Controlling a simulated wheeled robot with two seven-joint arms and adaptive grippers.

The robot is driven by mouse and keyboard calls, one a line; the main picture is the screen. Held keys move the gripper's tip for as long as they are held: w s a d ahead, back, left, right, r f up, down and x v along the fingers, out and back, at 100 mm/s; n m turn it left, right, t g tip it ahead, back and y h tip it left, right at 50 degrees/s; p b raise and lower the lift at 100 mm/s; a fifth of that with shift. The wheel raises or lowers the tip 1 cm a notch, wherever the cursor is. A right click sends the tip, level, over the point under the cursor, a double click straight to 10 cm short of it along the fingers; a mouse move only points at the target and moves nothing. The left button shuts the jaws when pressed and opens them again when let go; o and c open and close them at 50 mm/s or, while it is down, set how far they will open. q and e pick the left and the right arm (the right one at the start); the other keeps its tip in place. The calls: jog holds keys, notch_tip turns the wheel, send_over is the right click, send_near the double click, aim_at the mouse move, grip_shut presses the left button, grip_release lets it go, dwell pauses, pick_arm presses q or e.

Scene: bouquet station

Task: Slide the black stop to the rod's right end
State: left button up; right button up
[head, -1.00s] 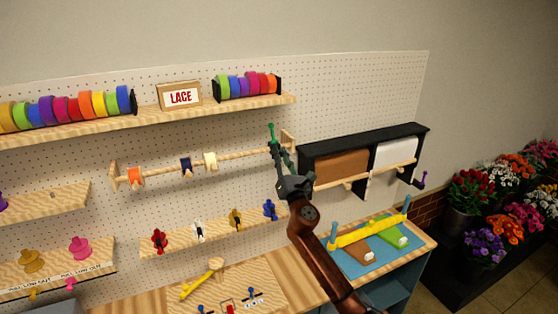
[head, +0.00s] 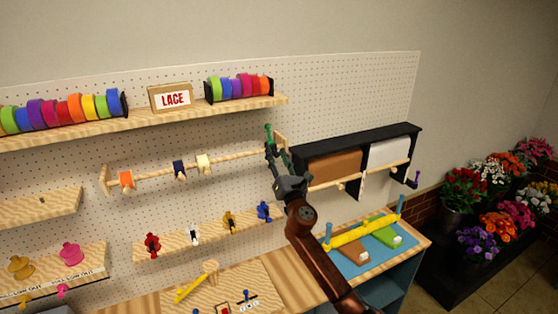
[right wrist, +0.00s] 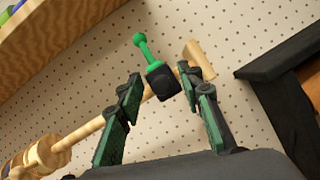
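The wooden rod (head: 147,176) runs across the pegboard between two end brackets. The black stop (right wrist: 163,82), with a green knobbed handle, is on the rod close to its right end bracket (right wrist: 201,60). In the head view the green handle (head: 268,131) shows above my right gripper (head: 272,152), which hides most of the stop. In the right wrist view my right gripper (right wrist: 159,77) has its green-padded fingers apart, one on each side of the stop. The right finger is very near the stop; contact is unclear. My left gripper is not in view.
Orange (head: 127,180), navy (head: 180,170) and cream (head: 204,164) spools sit on the rod left of the stop. A black-framed paper holder (head: 357,142) stands just right of the bracket. A ribbon shelf (head: 150,126) is above, a peg shelf (head: 205,240) below.

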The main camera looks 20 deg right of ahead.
jog(key=v, duration=1.1)
jog(key=shift+s+f, duration=0.15)
jog(key=shift+s, duration=0.25)
